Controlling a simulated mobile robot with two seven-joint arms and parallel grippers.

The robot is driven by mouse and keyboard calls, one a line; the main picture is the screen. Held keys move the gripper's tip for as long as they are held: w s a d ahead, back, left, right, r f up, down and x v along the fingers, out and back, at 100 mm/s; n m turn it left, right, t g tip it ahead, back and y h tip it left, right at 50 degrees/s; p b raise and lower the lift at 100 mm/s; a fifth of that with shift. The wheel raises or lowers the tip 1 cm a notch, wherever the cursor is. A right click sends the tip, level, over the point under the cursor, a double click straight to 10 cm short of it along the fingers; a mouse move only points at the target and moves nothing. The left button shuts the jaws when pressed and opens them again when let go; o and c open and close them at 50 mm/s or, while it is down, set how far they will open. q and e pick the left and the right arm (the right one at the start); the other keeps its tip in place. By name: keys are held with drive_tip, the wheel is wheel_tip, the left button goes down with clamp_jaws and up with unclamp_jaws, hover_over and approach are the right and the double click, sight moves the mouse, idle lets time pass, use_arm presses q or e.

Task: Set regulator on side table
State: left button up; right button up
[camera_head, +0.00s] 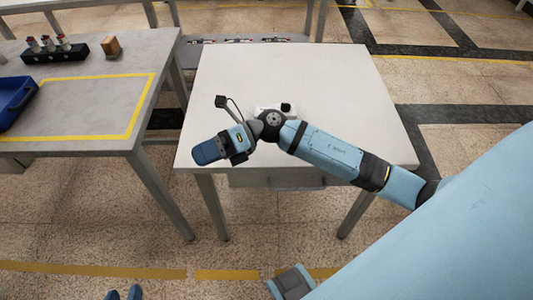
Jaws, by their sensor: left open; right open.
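The side table is the pale table (330,75) in the middle of the view. My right arm reaches over it from the right. My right gripper (207,150) points left above the table's front left edge. It is open; the gap between its fingers is not clear from this angle. A small white thing with a black knob (286,107), perhaps the regulator, shows on the table behind my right wrist. My arm hides part of it, and it appears apart from the gripper. My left gripper (123,293) shows only its dark blue fingertips at the bottom edge, open and empty.
A grey table (155,55) with a yellow taped outline stands at the left, a gap away from the pale table. It holds a black rack (55,54), a small brown block (111,47) and a blue bin (14,100). The pale table's back and right areas are clear.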

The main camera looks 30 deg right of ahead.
use_arm(q)
drive_tip(key=shift+r, duration=0.1)
use_arm(e)
drive_tip(key=s+d+f+n+t+h, duration=0.3)
drive_tip(key=s+f+n+t+h, duration=0.2)
drive_tip(key=n, duration=1.1)
drive_tip(key=s+d+f+n+t+h, duration=0.4)
drive_tip(key=s+f+n+h, duration=0.4)
drive_tip(key=n, duration=0.9)
drive_tip(key=shift+s+f+t, duration=0.2)
drive_tip(key=shift+f+t, duration=0.4)
drive_tip(key=shift+f, duration=0.15)
use_arm(q)
wheel_tip(320, 180, up, 17)
drive_tip(key=s+a+p, duration=0.1)
drive_tip(key=a+p, duration=0.1)
drive_tip(key=p, duration=2.5)
drive_tip(key=shift+s+g+y+p, duration=0.3)
drive_tip(key=shift+g+y+p, duration=0.1)
use_arm(e)
wheel_tip(320, 180, up, 17)
drive_tip(key=s+d+h, duration=0.1)
drive_tip(key=d, duration=0.1)
drive_tip(key=shift+s+d+g, duration=0.2)
drive_tip(key=shift+s+g, duration=0.1)
drive_tip(key=shift+g, duration=0.1)
